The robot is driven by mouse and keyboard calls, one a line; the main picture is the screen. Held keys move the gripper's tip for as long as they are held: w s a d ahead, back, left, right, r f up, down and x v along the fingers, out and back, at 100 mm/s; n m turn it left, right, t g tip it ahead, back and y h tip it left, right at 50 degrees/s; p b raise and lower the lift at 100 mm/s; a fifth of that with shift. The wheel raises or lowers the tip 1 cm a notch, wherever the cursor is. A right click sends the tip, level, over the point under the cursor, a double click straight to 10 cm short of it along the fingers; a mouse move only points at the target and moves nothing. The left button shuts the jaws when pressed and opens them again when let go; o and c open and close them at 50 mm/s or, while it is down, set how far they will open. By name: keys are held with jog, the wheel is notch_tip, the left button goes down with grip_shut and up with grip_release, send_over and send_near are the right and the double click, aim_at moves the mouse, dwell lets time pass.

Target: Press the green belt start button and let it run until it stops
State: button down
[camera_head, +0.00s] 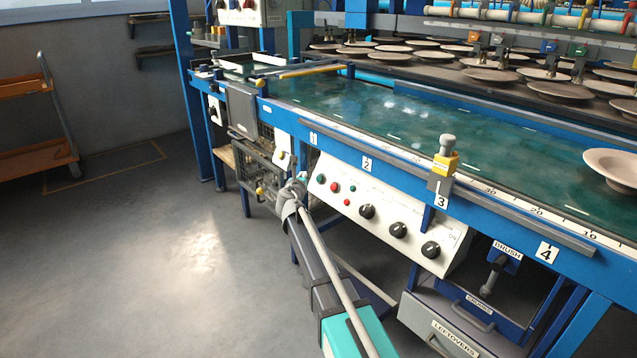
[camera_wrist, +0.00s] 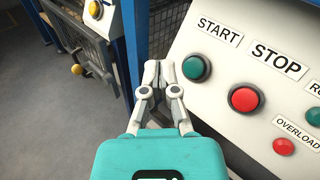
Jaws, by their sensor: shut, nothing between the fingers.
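The green START button (camera_wrist: 196,68) sits in a dark ring on the white control panel (camera_head: 395,215). In the head view the green button (camera_head: 321,178) is at the panel's left end. The red STOP button (camera_wrist: 245,97) is to its right. My gripper (camera_wrist: 159,70) is shut and empty, its tips just left of the green button in the wrist view; a gap shows between them in the picture, and the depth between them is hard to tell. In the head view my gripper (camera_head: 296,186) is beside the panel's left edge. The green belt (camera_head: 390,115) runs above the panel.
A pale plate (camera_head: 612,169) rests on the belt at the right. Black knobs (camera_head: 399,230) and a red OVERLOAD light (camera_wrist: 283,146) share the panel. A yellow button (camera_wrist: 95,9) and a wire cage (camera_head: 262,180) stand left of it. Open floor (camera_head: 150,260) lies at left.

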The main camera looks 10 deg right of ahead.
aim_at(320, 179)
jog(key=shift+w+d+f+b, duration=0.35)
jog(key=shift+d+f, duration=0.05)
jog(key=shift+d, duration=0.2)
jog(key=shift+w+d+f+b, duration=0.3)
jog(key=shift+w+d+f, duration=0.1)
jog(key=shift+d, duration=0.2)
jog(key=shift+w+d+f+b, duration=0.3)
jog(key=shift+d+f+b, duration=0.1)
jog(key=shift+d, duration=0.2)
jog(key=shift+d, duration=0.15)
jog(key=shift+w+d+f, duration=0.2)
jog(key=shift+d, duration=0.05)
